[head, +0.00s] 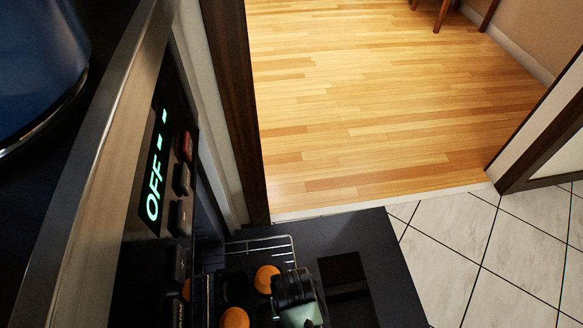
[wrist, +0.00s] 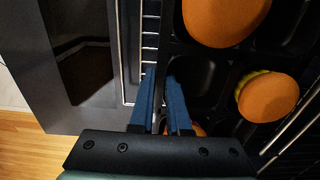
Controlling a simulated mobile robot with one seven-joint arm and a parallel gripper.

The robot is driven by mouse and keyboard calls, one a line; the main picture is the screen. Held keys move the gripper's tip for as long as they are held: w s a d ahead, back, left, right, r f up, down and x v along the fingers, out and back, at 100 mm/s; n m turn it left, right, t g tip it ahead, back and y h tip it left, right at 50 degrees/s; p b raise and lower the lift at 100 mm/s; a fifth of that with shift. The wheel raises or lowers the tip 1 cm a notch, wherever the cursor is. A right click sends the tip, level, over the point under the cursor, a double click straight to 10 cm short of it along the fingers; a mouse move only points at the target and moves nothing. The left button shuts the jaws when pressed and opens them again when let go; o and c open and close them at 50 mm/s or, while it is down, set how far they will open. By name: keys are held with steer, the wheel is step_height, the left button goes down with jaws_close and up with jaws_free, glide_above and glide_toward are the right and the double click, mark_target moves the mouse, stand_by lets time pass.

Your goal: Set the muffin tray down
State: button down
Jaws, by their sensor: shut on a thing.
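The dark muffin tray (head: 235,287) is at the bottom of the head view, at the oven opening, with orange muffins (head: 266,278) in some cups. In the wrist view the tray (wrist: 193,75) shows an empty cup between muffins (wrist: 267,96). My gripper (head: 290,290) is at the tray's near right edge. In the wrist view its blue fingers (wrist: 164,85) are shut on the tray's rim. A wire rack (head: 262,245) lies beside and below the tray. I cannot tell whether the tray touches the rack.
The dark oven door (head: 375,240) is folded down. The control panel (head: 157,165) reads OFF. A blue pot (head: 40,65) stands on the hob at the upper left.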

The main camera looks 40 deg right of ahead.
step_height(320, 180, down, 6)
steer(key=b, duration=0.3)
steer(key=shift+w+r, duration=0.1)
steer(key=shift+r, duration=0.25)
steer(key=c, duration=1.3)
jaws_free()
steer(key=shift+f, duration=0.2)
steer(key=o, duration=0.4)
step_height(320, 180, up, 12)
steer(key=p, duration=0.7)
steer(key=shift+r, duration=0.15)
